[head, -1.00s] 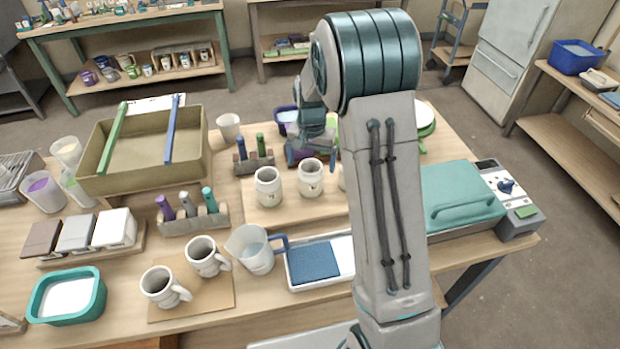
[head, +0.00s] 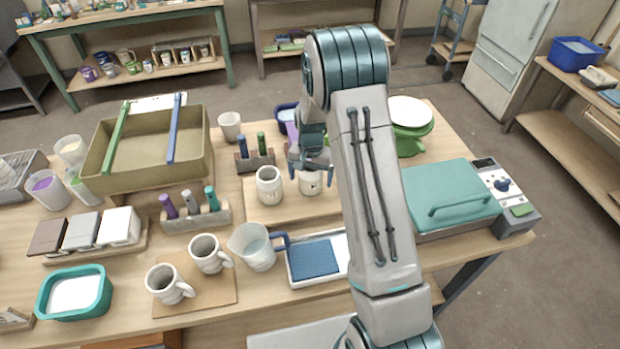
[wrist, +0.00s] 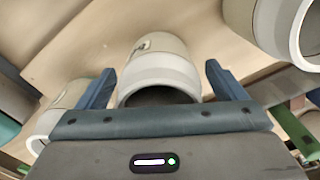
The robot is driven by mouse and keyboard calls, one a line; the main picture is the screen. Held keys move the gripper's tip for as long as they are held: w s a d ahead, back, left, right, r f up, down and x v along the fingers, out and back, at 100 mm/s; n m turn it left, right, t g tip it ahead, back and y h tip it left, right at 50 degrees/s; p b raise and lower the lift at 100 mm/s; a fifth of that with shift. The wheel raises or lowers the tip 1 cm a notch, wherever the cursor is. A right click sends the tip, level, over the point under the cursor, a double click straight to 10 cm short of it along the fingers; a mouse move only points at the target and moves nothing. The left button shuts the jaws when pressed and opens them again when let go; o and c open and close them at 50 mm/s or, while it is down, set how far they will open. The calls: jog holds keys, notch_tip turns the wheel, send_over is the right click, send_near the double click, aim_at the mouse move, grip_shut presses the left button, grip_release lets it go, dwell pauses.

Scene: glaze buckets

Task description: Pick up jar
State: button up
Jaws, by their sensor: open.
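A pale grey-white jar (head: 311,184) stands on a wooden board (head: 257,211) in the middle of the table, its upper part partly hidden by my gripper (head: 309,167). In the wrist view that jar (wrist: 160,62) lies between my two fingers (wrist: 163,86), with its dark mouth partly covered by my gripper body. My gripper is open, with a finger on each side of the jar; whether they touch it I cannot tell. A second similar jar (head: 269,186) stands to the left. The wrist view shows further jars at the upper right (wrist: 285,28) and lower left (wrist: 62,112).
A tool holder (head: 255,160) stands behind the left jar. A jug (head: 255,247), two mugs (head: 208,253) and a tray with a blue pad (head: 314,260) are in front. A teal-lidded box (head: 450,195) is at right. My arm hides part of the board.

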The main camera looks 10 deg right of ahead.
jog(key=c, duration=1.3)
jog(key=shift+o, duration=0.2)
jog(key=shift+r, duration=0.1)
